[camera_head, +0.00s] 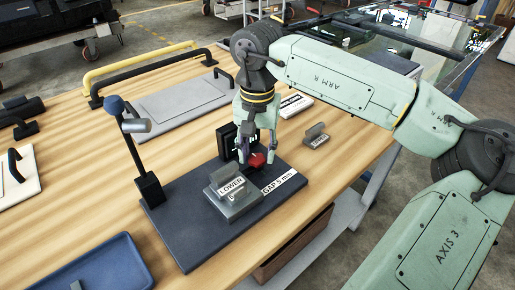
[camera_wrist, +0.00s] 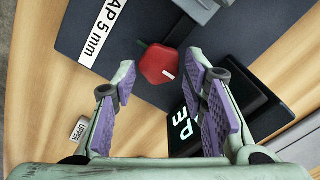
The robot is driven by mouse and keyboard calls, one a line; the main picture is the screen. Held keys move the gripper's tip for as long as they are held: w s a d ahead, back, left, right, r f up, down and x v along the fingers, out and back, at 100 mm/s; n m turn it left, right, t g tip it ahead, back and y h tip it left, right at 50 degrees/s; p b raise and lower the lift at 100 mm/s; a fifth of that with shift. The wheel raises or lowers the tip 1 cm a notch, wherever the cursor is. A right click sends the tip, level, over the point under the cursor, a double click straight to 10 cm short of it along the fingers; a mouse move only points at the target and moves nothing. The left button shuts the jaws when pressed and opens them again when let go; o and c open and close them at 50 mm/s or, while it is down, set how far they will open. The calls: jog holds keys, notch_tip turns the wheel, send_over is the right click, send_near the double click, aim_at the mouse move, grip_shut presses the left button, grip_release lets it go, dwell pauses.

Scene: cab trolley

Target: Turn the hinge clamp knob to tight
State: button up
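The red clamp knob (camera_head: 257,160) sits on the dark base plate (camera_head: 187,217), beside the grey block labelled LOWER (camera_head: 233,193). It also shows in the wrist view as a red faceted knob (camera_wrist: 160,66) with a short white mark on its right part. My gripper (camera_head: 259,152) points down at the knob and is open. In the wrist view its two fingers (camera_wrist: 160,78) stand wide apart, with the knob in the gap between their tips. Clear space shows on both sides of the knob. I cannot tell how far above it the tips are.
A black display box (camera_wrist: 240,112) stands close to my right finger in the wrist view. A "GAP 5 mm" label (camera_head: 280,182) lies on the plate. A grey UPPER block (camera_head: 316,136) rests nearby on the bench.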

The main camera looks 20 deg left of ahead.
jog(key=shift+f, duration=0.15)
jog(key=shift+c, duration=0.3)
jog(key=c, duration=0.8)
